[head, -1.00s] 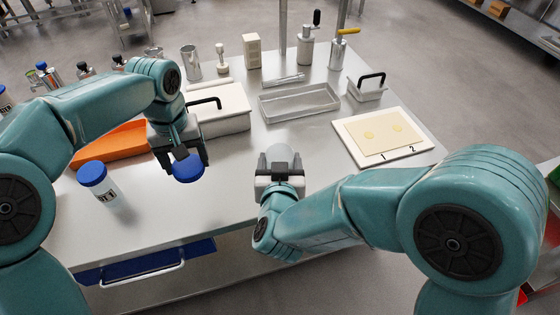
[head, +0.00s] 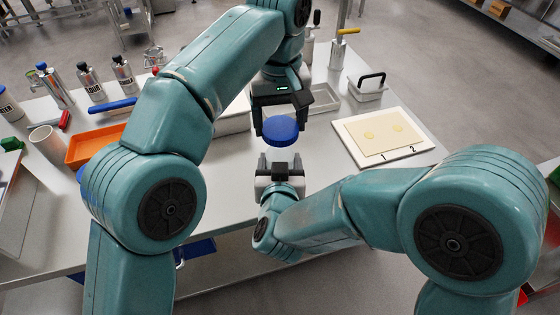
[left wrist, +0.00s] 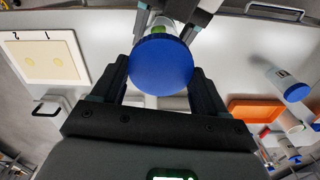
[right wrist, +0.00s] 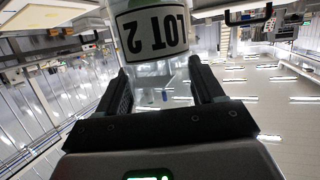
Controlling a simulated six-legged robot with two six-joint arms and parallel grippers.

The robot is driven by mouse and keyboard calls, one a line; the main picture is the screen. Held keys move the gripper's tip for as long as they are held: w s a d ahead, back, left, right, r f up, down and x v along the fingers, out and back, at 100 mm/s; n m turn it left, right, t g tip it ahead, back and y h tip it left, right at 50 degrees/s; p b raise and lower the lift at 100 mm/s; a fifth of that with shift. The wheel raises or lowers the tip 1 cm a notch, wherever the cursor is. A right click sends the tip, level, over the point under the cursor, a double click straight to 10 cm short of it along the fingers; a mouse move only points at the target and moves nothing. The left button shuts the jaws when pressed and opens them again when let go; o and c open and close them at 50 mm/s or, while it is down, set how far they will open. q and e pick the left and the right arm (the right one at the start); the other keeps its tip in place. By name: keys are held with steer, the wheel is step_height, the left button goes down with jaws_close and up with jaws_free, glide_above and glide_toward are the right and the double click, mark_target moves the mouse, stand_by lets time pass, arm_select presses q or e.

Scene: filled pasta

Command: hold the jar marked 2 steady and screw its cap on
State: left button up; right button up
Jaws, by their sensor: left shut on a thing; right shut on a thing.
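My left gripper (head: 281,115) is shut on the round blue cap (head: 281,131), which faces my left wrist camera (left wrist: 160,70). My right gripper (head: 279,162) is shut on the jar marked 2, whose label reads LOT 2 upside down in the right wrist view (right wrist: 155,32). The jar's lower part looks clear there. In the left wrist view the jar (left wrist: 172,24) shows partly behind the cap. In the head view the cap is above the right gripper and hides most of the jar. I cannot tell whether cap and jar touch.
Another blue-capped jar (left wrist: 290,86) stands to the side. The front middle of the table is clear.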

arm_select(q)
steer(key=shift+w+f, duration=0.1)
steer(key=shift+f, duration=1.95)
steer(key=shift+f, duration=0.9)
steer(key=shift+f, duration=0.55)
steer(key=m, duration=0.3)
steer(key=shift+d, duration=0.1)
